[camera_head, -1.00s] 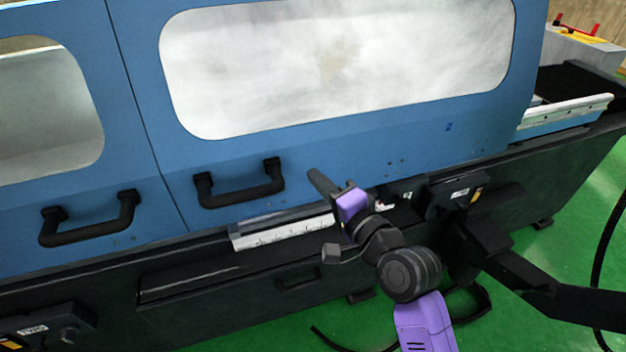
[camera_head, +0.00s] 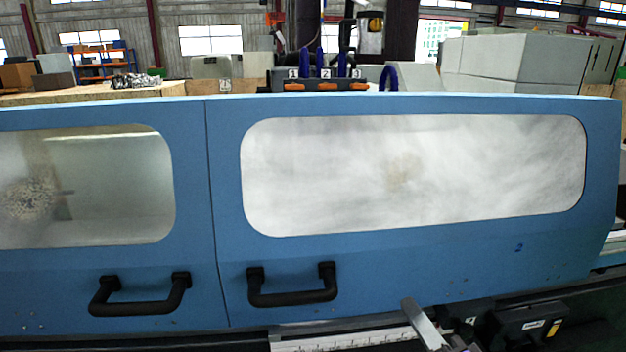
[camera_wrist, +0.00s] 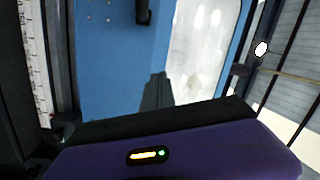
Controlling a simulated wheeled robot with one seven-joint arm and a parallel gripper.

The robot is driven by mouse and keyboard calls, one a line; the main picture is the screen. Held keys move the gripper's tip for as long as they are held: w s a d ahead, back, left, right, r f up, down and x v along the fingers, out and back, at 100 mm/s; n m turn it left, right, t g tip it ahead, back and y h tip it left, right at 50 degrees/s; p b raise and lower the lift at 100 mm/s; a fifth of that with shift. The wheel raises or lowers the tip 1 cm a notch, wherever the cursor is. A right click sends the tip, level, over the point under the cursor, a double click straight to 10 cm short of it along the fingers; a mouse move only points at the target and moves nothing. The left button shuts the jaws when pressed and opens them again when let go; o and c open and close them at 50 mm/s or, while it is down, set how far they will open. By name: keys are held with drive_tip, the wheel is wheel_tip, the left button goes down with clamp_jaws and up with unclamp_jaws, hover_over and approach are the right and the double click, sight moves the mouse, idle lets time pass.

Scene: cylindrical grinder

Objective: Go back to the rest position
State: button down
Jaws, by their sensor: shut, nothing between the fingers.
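My gripper (camera_wrist: 157,92) shows in the wrist view as dark fingers held together, with nothing between them, in front of the blue door. In the head view a grey finger end of my gripper (camera_head: 422,322) rises at the bottom edge, right of the door handle; the rest of the arm is out of that view. The cylindrical grinder has a blue right door (camera_head: 400,260) with a cloudy window and a black handle (camera_head: 292,285). The left door (camera_head: 90,270) has its own black handle (camera_head: 140,294). The doors stand side by side along a narrow seam.
A white ruled scale (camera_head: 350,340) runs below the doors. A black box with a label (camera_head: 530,325) stands at the lower right. Behind the machine are grey cabinets (camera_head: 520,65) and a wooden bench top (camera_head: 60,97). My gripper appears clear of the handles.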

drive_tip(key=s+f+n+g+h, duration=0.1)
drive_tip(key=s+f+n, duration=0.2)
drive_tip(key=s, duration=0.9)
drive_tip(key=s+d+f+n+g+h, duration=0.1)
drive_tip(key=s+f+n, duration=0.3)
drive_tip(key=s, duration=0.8)
drive_tip(key=s+d+f+n+g+h, duration=0.1)
drive_tip(key=s+f, duration=0.4)
drive_tip(key=s, duration=0.6)
drive_tip(key=n+h, duration=0.1)
drive_tip(key=n, duration=0.1)
drive_tip(key=shift+s+n, duration=0.4)
drive_tip(key=shift+d, duration=0.2)
